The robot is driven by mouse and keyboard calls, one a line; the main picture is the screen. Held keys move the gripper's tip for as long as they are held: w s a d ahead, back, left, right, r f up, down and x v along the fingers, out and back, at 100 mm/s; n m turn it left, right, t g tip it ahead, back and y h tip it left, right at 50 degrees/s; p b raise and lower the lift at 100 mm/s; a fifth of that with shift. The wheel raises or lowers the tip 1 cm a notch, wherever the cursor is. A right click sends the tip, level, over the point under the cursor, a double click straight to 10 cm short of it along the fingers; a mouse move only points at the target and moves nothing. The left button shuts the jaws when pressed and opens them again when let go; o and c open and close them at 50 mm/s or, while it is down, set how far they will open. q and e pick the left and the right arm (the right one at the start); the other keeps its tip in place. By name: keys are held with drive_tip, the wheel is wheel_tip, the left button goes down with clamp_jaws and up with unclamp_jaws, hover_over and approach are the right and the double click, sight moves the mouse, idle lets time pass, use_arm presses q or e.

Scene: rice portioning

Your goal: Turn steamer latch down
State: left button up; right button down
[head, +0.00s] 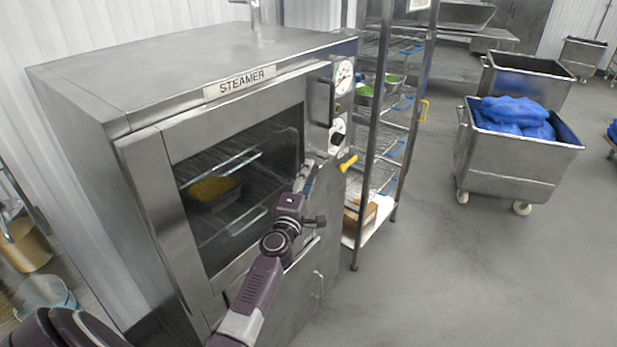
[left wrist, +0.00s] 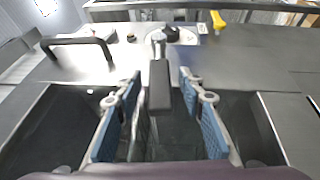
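The steamer (head: 235,52) is a steel cabinet with its windowed door shut. A dark grey bar (left wrist: 160,85), which looks like the latch, sticks out from the steamer front in the left wrist view. My left gripper (head: 308,172) is at the right side of the door, below the black door handle (head: 325,103). In the left wrist view my left gripper (left wrist: 160,88) is open, one finger on each side of the bar with gaps between. In the head view the gripper hides most of the latch. My right gripper is not in view.
A black knob (left wrist: 171,33) and a yellow lever (head: 348,163) are close to the gripper. A wire rack (head: 372,130) stands right of the steamer. A steel cart with blue bags (head: 515,165) stands farther right, with open floor in front.

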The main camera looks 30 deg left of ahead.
use_arm(q)
clamp_jaws()
idle(0.3)
